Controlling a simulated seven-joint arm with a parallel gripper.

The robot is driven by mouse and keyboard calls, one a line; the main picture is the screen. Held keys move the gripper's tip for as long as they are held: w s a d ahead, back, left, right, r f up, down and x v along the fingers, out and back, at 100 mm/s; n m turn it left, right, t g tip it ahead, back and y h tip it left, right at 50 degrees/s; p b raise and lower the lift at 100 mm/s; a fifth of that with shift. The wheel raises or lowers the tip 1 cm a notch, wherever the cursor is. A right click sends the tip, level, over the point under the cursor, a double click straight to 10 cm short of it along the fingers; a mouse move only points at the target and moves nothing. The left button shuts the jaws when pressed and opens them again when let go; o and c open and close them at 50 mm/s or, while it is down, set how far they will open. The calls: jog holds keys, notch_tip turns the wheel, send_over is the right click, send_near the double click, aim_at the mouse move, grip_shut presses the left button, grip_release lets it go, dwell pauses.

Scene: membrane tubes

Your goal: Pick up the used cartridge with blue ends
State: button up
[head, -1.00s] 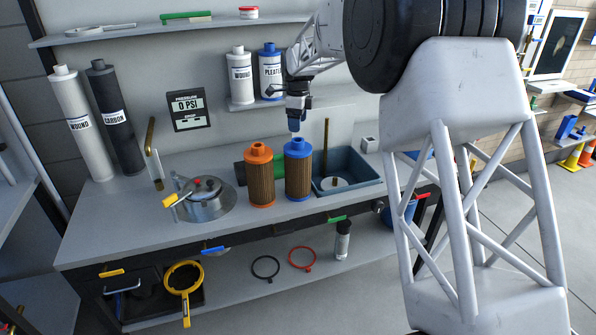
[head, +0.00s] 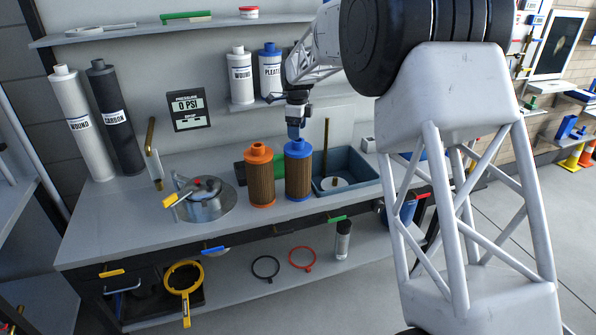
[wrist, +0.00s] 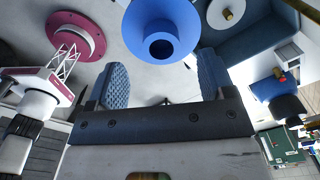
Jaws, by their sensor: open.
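The used cartridge with blue ends (head: 298,176) stands upright on the bench in the head view. Its body is brown and pleated, with a blue cap and neck on top. The blue top also shows in the wrist view (wrist: 160,28), ahead of my fingers, with its round neck facing the camera. My gripper (head: 294,132) is just above the blue neck in the head view; I cannot tell whether they touch. In the wrist view my gripper (wrist: 163,82) is open, its two blue padded fingers wide apart with nothing between them.
A cartridge with orange ends (head: 261,182) stands close on the left. A blue-grey tray (head: 366,185) with a white disc and upright rod is on the right. A metal housing (head: 208,207) stands further left. The shelf above holds white and blue-capped cartridges (head: 241,82).

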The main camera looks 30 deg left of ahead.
jog(key=shift+f, duration=0.1)
jog(key=shift+w+d+f, duration=0.1)
jog(key=shift+d+f, duration=0.05)
jog(key=shift+f, duration=2.35)
jog(key=shift+c, duration=0.2)
grip_shut()
